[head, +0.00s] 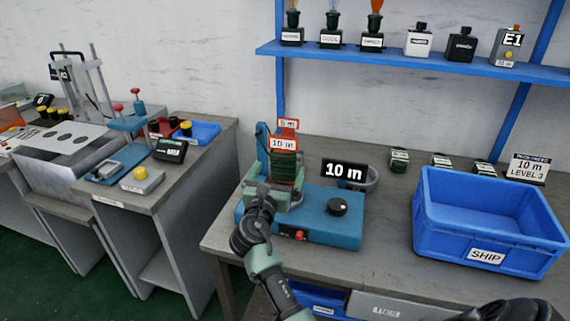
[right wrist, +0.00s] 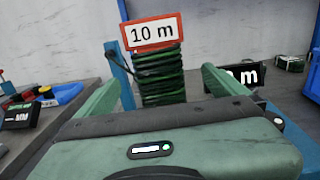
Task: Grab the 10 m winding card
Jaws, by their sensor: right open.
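The 10 m winding card has a red-edged white "10 m" label (head: 284,143) above dark green wound cord (head: 285,167). It stands upright at the blue winding machine (head: 322,212) in the head view. In the right wrist view the card (right wrist: 160,75) is straight ahead, between the lines of the two fingers. My right gripper (head: 274,184) is open, low in front of the card. Its fingers (right wrist: 160,85) show left and right of the cord, and I cannot tell whether they touch it. The cord's lower end is hidden by the gripper body.
A red-edged "5 m" label (head: 288,124) shows just behind the card. A black "10 m" sign (head: 344,170) stands to the right, by a round grey dish. A blue SHIP crate (head: 487,256) takes up the right of the table. A blue shelf (head: 400,58) hangs above.

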